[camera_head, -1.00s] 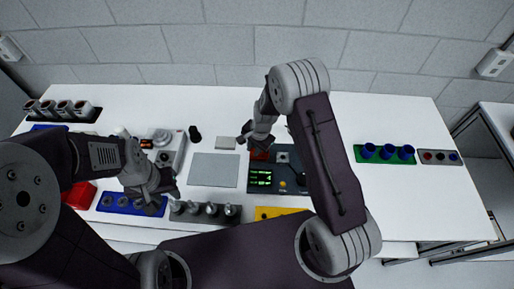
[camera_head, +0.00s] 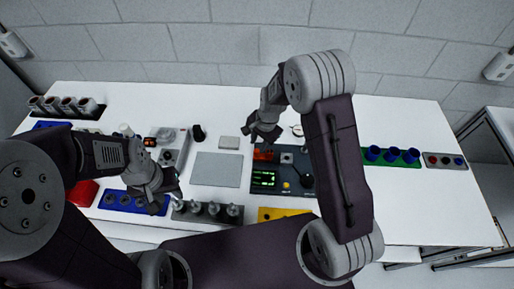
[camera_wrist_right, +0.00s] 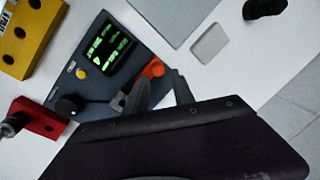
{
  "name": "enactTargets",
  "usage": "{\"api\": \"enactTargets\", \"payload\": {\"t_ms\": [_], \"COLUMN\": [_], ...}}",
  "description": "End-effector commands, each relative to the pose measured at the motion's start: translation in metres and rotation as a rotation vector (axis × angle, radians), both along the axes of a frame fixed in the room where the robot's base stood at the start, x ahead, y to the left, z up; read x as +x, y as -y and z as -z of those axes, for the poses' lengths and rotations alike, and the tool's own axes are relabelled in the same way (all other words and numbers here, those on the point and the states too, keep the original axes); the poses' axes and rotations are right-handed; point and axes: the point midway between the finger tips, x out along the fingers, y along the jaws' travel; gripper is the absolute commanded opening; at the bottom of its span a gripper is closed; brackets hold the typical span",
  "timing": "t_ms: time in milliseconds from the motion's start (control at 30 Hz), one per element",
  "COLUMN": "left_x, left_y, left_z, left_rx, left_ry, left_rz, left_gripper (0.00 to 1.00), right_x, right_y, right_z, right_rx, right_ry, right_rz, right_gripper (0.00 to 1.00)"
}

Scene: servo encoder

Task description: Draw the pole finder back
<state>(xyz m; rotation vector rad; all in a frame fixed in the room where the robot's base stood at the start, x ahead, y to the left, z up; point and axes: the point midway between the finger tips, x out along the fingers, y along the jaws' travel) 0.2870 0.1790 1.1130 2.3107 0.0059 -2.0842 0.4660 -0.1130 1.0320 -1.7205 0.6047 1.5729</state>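The dark instrument (camera_head: 263,190) with a green display sits right of the table's middle. It also shows in the right wrist view (camera_wrist_right: 75,72). A red-orange part (camera_head: 264,154) is at its back edge; it shows in the wrist view (camera_wrist_right: 153,69) just beyond my fingertips. I cannot tell which part is the pole finder. My right gripper (camera_head: 264,136) is above and behind the instrument's back edge. Its fingers (camera_wrist_right: 160,88) are apart, with nothing visible between them. My left gripper (camera_head: 177,190) is at the front left, near the row of grey pegs; its fingertips are unclear.
A grey pad (camera_head: 217,170) and a small light block (camera_head: 229,143) lie left of the instrument. A yellow plate (camera_head: 280,214) is in front. A green rack with blue cups (camera_head: 391,157) stands right. A blue plate (camera_head: 128,203) lies front left. The back of the table has free room.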

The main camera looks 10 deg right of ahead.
Motion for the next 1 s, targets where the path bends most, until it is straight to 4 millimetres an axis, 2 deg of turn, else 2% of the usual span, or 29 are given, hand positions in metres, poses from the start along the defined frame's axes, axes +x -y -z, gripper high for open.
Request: {"api": "enactTargets", "payload": {"t_ms": [100, 233, 733, 800, 867, 933, 967, 1000], "left_x": [0.0, 0.0, 0.0, 0.0, 0.0, 0.0, 0.0, 0.0], "left_y": [0.0, 0.0, 0.0, 0.0, 0.0, 0.0, 0.0, 0.0], "left_z": [0.005, 0.006, 0.006, 0.011, 0.021, 0.036, 0.043, 0.052], "left_rx": [0.0, 0.0, 0.0, 0.0, 0.0, 0.0, 0.0, 0.0], "left_ry": [0.0, 0.0, 0.0, 0.0, 0.0, 0.0, 0.0, 0.0], "left_rz": [0.0, 0.0, 0.0, 0.0, 0.0, 0.0, 0.0, 0.0], "left_gripper": [0.36, 0.36, 0.36, 0.36, 0.36, 0.36, 0.36, 0.36], "right_x": [-0.002, -0.005, -0.005, -0.004, 0.004, -0.006, -0.017, -0.037], "right_y": [0.003, 0.004, 0.005, 0.006, 0.01, 0.018, 0.023, 0.031], "right_z": [-0.021, -0.034, -0.036, -0.033, -0.041, -0.05, -0.051, -0.051], "right_rx": [0.0, 0.0, 0.0, 0.001, 0.005, 0.002, -0.005, -0.025], "right_ry": [0.005, 0.003, 0.0, 0.006, 0.049, 0.082, 0.088, 0.096], "right_rz": [0.0, -0.001, -0.001, 0.003, 0.013, 0.024, 0.02, -0.016], "right_gripper": [0.3, 0.3, 0.3, 0.3, 0.3, 0.3, 0.3, 0.3]}}
